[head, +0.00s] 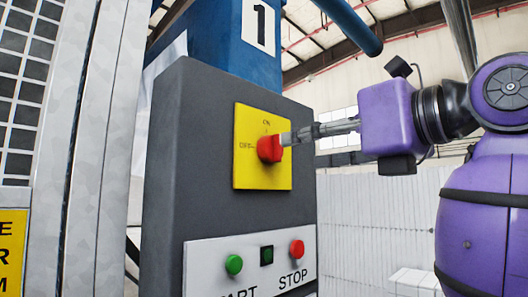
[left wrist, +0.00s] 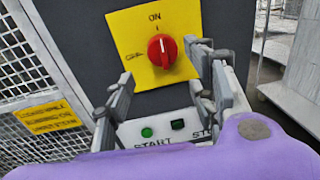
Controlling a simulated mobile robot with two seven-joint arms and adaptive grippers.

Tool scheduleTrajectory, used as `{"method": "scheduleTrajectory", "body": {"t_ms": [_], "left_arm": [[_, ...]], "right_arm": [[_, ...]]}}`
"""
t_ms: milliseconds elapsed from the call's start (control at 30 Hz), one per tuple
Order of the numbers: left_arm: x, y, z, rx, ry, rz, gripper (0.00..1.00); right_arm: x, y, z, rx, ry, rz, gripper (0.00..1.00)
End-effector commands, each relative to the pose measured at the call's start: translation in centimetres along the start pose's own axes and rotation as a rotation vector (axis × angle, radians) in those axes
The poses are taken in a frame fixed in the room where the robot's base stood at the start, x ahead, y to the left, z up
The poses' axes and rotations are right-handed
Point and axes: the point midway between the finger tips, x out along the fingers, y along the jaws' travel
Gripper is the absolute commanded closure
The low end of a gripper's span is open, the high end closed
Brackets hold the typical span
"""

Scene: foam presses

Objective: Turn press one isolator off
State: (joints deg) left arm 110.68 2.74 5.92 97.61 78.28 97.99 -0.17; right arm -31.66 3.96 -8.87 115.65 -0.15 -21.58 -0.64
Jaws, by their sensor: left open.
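The press one isolator is a red rotary knob (head: 268,149) on a yellow plate (head: 244,176), fixed to a dark grey panel. The plate has ON at its top and OFF at its left. In the left wrist view the knob (left wrist: 161,52) has its white mark upright, towards ON. My left gripper (head: 289,138) comes from the right in the head view, its tips overlapping the knob's right edge. In the left wrist view its fingers (left wrist: 162,68) are spread apart, with the knob beyond and between them. I cannot tell whether they touch it. My right gripper is not in view.
Below the isolator a white plate (head: 212,275) carries a green START button (head: 234,265), a dark square (head: 266,255) and a red STOP button (head: 297,248). A blue press column (head: 215,50) marked 1 rises behind. A mesh guard (head: 22,90) stands at left.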

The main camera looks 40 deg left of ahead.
Motion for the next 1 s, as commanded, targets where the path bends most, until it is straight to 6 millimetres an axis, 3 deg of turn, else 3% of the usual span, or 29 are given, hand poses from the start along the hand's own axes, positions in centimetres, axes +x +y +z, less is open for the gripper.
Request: {"method": "scheduleTrajectory", "body": {"t_ms": [167, 600, 967, 1000], "left_arm": [[1.0, 0.1, 0.1, -0.001, 0.000, 0.003, 0.49], [7.2, 0.1, 0.1, -0.001, -0.001, 0.002, 0.49], [7.8, 0.0, 0.0, 0.000, -0.001, -0.001, 0.49], [7.8, 0.0, 0.0, 0.000, -0.001, -0.001, 0.54]], "right_arm": [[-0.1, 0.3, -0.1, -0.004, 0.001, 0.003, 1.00], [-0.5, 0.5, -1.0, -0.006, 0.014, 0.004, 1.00], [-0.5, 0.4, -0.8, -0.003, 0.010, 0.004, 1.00], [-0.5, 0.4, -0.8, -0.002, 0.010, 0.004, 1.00]]}}
